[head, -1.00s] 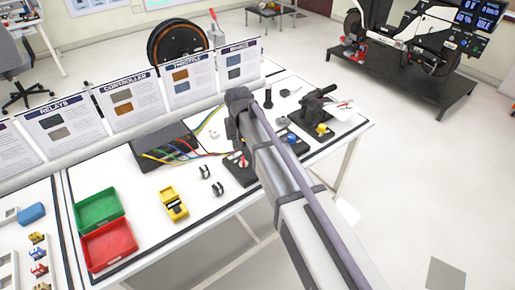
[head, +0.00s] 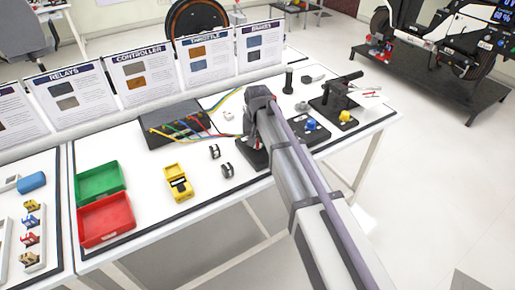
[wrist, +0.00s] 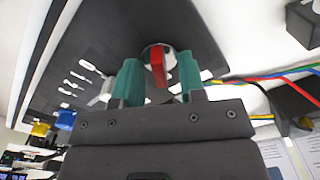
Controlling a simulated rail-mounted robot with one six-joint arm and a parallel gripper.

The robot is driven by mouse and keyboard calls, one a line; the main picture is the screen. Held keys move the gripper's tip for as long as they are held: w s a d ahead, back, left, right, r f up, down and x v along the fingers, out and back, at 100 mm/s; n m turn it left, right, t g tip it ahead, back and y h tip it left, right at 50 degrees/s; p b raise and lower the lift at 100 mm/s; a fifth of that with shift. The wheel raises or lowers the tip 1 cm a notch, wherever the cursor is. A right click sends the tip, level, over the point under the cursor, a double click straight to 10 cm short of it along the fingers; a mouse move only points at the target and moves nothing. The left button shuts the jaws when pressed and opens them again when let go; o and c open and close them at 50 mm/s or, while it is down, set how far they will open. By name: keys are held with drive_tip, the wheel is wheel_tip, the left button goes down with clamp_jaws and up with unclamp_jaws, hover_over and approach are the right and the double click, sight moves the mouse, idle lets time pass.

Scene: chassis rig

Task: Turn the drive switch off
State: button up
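The drive switch, seen as a red handle (wrist: 158,66) on a round pale mount, stands on a dark plate (wrist: 95,50) in the wrist view. My gripper (wrist: 159,80) has its two teal fingers apart, one on each side of the red handle. Gaps seem to show between handle and fingers; I cannot tell whether either touches. In the head view my arm covers most of the switch; its black base (head: 250,157) and a little red show beside the wrist. Any on/off marking is unreadable.
A dark controller box (head: 175,124) with coloured wires lies left of the switch. A base with a blue knob (head: 311,124) and a throttle stand with a yellow knob (head: 345,117) stand right.

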drive_tip(key=shift+r, duration=0.1)
clamp_jaws()
drive_tip(key=shift+n, duration=0.3)
drive_tip(key=n, duration=1.1)
idle(0.5)
drive_tip(key=shift+n, duration=0.3)
